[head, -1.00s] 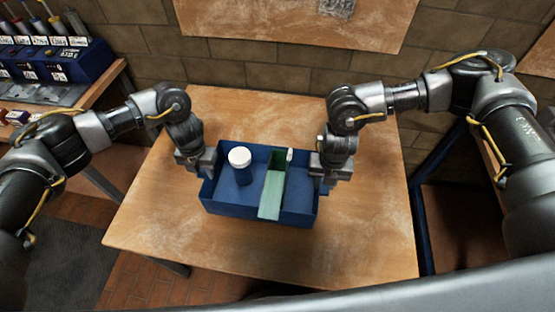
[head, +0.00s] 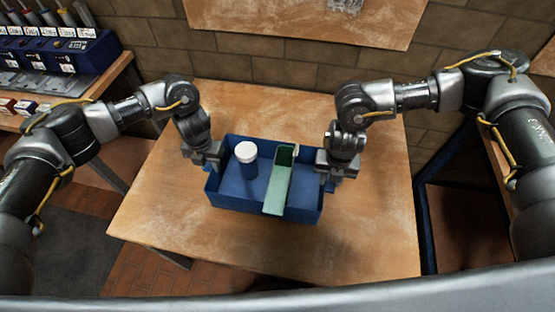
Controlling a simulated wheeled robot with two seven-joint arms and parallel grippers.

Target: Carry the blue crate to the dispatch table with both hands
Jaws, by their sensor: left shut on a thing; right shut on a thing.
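The blue crate (head: 240,205) is over the middle of a wooden table (head: 175,225); I cannot tell whether it rests on the top or hangs just above it. In it are a blue jar with a white lid (head: 247,155) on the left and an open green box (head: 279,185) on the right. My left gripper (head: 212,165) is shut on the crate's left end wall. My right gripper (head: 326,178) is shut on its right end wall. The fingertips are partly hidden by the crate and wrists. The crate looks roughly level.
At the left stands another bench (head: 97,90) with a blue rack (head: 60,50) of tools and small boxes. A brick wall with a wooden board (head: 290,18) is behind the table. The table top is bare around the crate. A blue frame (head: 426,225) stands at the right.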

